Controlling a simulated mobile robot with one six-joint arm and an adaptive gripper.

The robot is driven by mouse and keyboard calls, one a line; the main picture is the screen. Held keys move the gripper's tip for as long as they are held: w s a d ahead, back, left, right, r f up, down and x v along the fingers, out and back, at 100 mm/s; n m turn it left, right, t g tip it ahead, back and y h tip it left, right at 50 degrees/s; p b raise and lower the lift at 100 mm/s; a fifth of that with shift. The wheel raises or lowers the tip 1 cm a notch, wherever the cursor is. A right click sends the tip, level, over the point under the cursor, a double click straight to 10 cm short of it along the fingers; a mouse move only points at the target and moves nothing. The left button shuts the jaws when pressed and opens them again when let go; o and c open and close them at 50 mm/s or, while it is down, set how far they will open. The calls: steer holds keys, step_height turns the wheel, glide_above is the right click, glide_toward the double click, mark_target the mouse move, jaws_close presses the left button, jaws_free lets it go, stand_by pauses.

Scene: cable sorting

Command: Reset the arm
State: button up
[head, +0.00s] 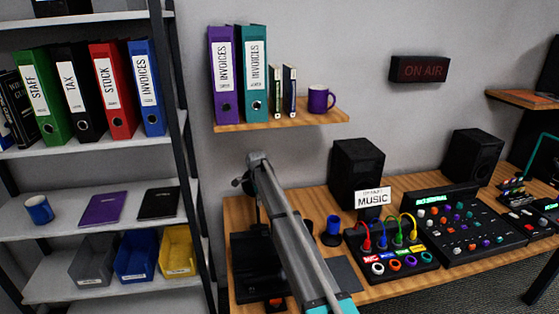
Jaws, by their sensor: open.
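My arm crosses the middle of the head view, rising from the bottom edge to a bent joint above the desk (240,212). No gripper fingers can be made out; a small dark part beside the joint is too unclear to name. A black patch panel (356,240) on the desk carries several coloured cable ends, among them a red cable (366,238), a blue cable (398,238) and a yellow cable (414,230). A sign reading MUSIC (371,198) stands behind it. My arm stands left of the panel, apart from it in the picture.
A blue cup (332,232), speakers (357,172) and a mixer (470,226) stand on the desk. A dark flat object (248,258) lies partly behind my arm. A wall shelf (283,122) holds binders and a purple mug (318,99). A storage rack (186,160) stands left.

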steer(key=s+d+r+n+p, duration=0.2)
steer(key=s+d+n, duration=0.5)
steer(key=s+d, duration=1.4)
steer(key=s+d+n, duration=0.3)
steer(key=s+d, duration=0.4)
steer(key=s, duration=0.4)
steer(key=s+d+n, duration=0.4)
steer(key=s+d, duration=0.3)
steer(key=s, duration=0.4)
steer(key=shift+d+r+g+p, duration=0.3)
steer(key=shift+d+r+p, duration=0.05)
steer(key=shift+r+p, duration=0.05)
